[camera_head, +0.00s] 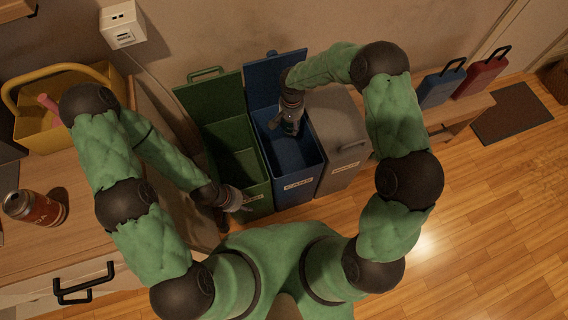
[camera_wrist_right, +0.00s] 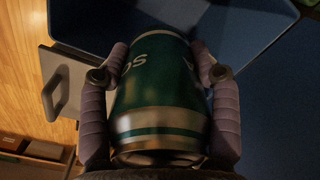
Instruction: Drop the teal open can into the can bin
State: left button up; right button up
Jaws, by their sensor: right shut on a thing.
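The teal can (camera_wrist_right: 158,85) fills the middle of the right wrist view, with a silver rim and white lettering. My right gripper (camera_head: 291,122) is shut on it, with a finger along each side. In the head view the gripper reaches down into the mouth of the blue bin (camera_head: 297,166), whose lid stands open.
The green bin's lid is also up. A grey bin (camera_head: 342,140) with a closed lid stands right of the blue one. A red can (camera_head: 34,208) and a yellow basket (camera_head: 60,125) are on the left counter.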

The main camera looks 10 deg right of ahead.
jog(key=shift+f+b, duration=1.35)
jog(key=shift+f, duration=1.3)
jog(key=o, duration=0.9)
jog(key=shift+c, duration=0.2)
jog(key=shift+r, duration=0.15)
notch_tip(320, 180, up, 12)
jog(key=shift+f, duration=0.15)
jog(key=s+a+f+n+y+p, duration=0.1)
jog(key=s+a+f+y+p, duration=0.2)
jog(key=s+f, duration=0.7)
jog(key=s+d+y+p, duration=0.1)
jog(key=s+p, duration=0.3)
jog(key=s, duration=1.1)
jog(key=shift+s+d+f, duration=0.15)
jog(key=shift+d+f, duration=0.05)
jog(key=shift+d, duration=0.3)
